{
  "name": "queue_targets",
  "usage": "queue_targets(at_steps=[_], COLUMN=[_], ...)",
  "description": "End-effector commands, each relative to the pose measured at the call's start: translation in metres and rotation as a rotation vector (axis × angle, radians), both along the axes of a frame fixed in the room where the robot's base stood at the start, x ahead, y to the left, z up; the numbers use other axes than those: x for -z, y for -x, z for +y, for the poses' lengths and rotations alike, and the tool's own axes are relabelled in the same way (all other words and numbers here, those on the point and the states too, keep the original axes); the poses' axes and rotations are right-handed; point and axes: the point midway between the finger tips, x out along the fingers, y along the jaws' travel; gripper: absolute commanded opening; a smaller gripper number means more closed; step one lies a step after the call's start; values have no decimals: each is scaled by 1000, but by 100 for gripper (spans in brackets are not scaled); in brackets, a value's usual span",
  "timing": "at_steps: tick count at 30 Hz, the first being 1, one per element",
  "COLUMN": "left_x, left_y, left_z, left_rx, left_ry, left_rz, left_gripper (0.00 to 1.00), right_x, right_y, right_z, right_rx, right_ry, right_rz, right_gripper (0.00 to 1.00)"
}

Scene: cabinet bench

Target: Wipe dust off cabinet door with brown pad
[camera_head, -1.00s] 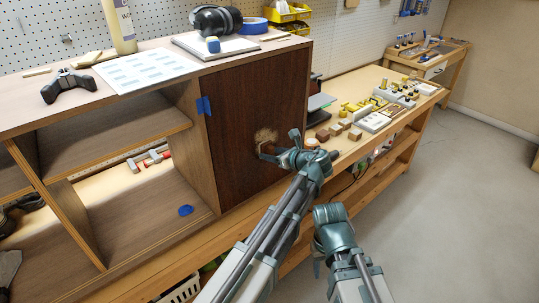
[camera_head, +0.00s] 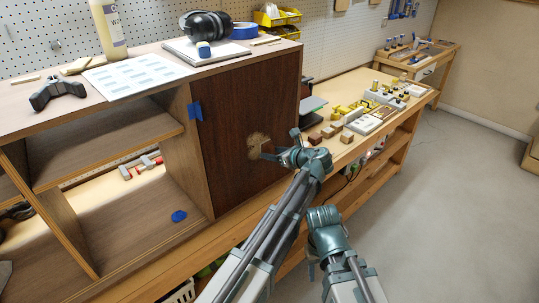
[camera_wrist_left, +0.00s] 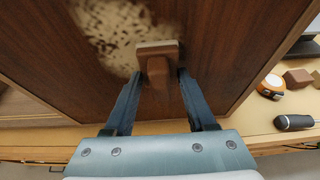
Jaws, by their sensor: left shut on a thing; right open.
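The dark brown cabinet door (camera_head: 228,120) stands upright and shut. A pale dust patch (camera_head: 258,139) lies on it, right of its middle. In the left wrist view the dust patch (camera_wrist_left: 108,28) is mottled and lies up and left of the pad. My left gripper (camera_head: 262,155) is shut on the brown pad (camera_wrist_left: 157,48), with its fingers on either side of the pad's grip. The pad is at the dust's lower right edge, close against the door; I cannot tell whether it touches. My right gripper (camera_head: 312,268) is open and empty, low in front of the bench.
Open shelves (camera_head: 100,150) adjoin the door on the left. A blue tape piece (camera_head: 195,111) is at the door's left edge. Ear muffs (camera_head: 206,25) and a bottle (camera_head: 108,30) stand on the cabinet. Several wooden blocks (camera_head: 327,132) lie on the bench at right.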

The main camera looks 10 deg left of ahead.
Motion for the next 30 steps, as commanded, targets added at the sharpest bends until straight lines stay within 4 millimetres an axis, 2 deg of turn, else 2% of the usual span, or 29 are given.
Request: queue_targets(at_steps=[3,13,24,30], left_x=[0,0,0,0], left_y=[-8,-11,-29,-31], left_z=[-6,-9,-21,-22], left_rx=[1,0,1,0], left_ry=[-1,0,0,0], left_rz=[-1,0,0,-1], left_gripper=[0,0,0,0], right_x=[0,0,0,0], right_y=[0,0,0,0], right_z=[0,0,0,0], right_rx=[0,0,0,0], right_ry=[0,0,0,0], right_rz=[0,0,0,0], right_gripper=[50,50,50,50])
